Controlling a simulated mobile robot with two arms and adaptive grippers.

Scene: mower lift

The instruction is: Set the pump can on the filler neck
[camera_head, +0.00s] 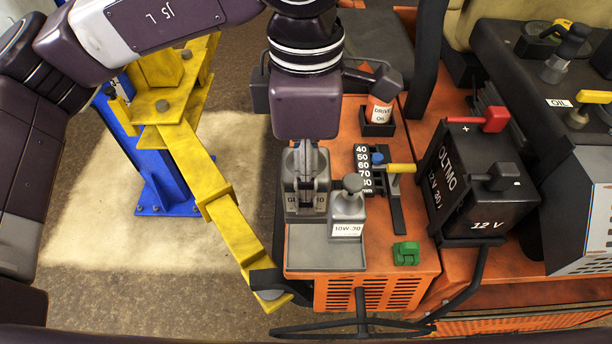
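A grey can (347,218) with a round knob on top and a "10W-30" label stands upright on a grey tray (310,255) on the orange deck. A second grey can (292,199), its label starting with "GL", stands just left of it. My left gripper (306,172) points down over this second can, its fingers at the can's top. The fingers overlap the can, so I cannot tell whether they grip it. Near the "OIL" label at right is a grey fitting (558,62). I cannot tell which part is the filler neck.
A black 12 V battery (478,185) with a red terminal cover stands to the right. A yellow-handled lever (400,168) and a green clip (406,253) are on the deck. A yellow lift arm (195,170) on a blue post (165,185) is at left.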

